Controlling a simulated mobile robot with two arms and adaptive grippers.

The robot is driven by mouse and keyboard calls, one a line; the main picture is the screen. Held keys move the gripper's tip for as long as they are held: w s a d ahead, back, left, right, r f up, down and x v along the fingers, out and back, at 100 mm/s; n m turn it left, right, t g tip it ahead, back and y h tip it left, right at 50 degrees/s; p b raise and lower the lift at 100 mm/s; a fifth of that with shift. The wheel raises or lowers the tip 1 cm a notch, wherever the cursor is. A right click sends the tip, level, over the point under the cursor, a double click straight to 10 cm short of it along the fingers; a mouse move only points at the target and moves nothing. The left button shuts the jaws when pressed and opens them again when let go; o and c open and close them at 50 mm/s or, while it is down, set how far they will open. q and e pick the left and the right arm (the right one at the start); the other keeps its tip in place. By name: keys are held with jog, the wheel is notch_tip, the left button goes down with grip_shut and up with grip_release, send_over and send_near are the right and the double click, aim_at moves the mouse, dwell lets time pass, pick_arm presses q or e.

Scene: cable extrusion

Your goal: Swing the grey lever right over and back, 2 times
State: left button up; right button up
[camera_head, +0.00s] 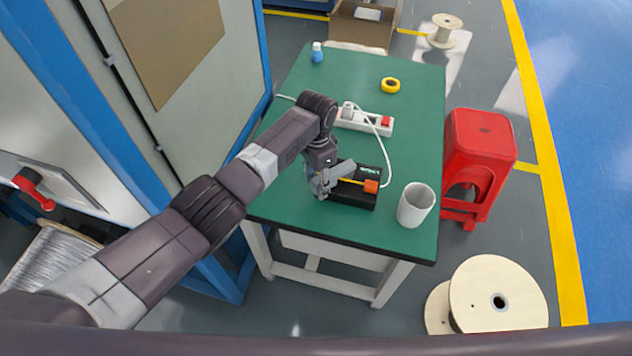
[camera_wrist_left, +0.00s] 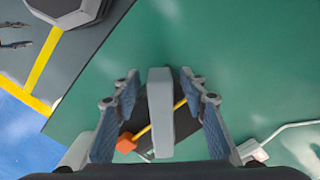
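A black device (camera_head: 352,198) lies on the green table, with an orange block (camera_head: 371,186) and a yellow rod (camera_head: 352,181) on it. The grey lever (camera_head: 344,168) shows as a short grey bar beside my left gripper (camera_head: 322,184). In the left wrist view the lever (camera_wrist_left: 160,112) stands between the two fingers of my left gripper (camera_wrist_left: 160,100), with a narrow gap visible on each side. The fingers are open around it. The orange block (camera_wrist_left: 126,143) and the black device also show there beneath the fingers. My right gripper is not in view.
The green table (camera_head: 300,220) also holds a white cup (camera_head: 416,204), a white power strip (camera_head: 365,122) with a cable, a yellow tape roll (camera_head: 390,85) and a blue-capped bottle (camera_head: 317,52). A red stool (camera_head: 480,150) stands to the right, close to the table.

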pick_arm(q)
notch_tip(320, 180, up, 12)
dwell(0.6)
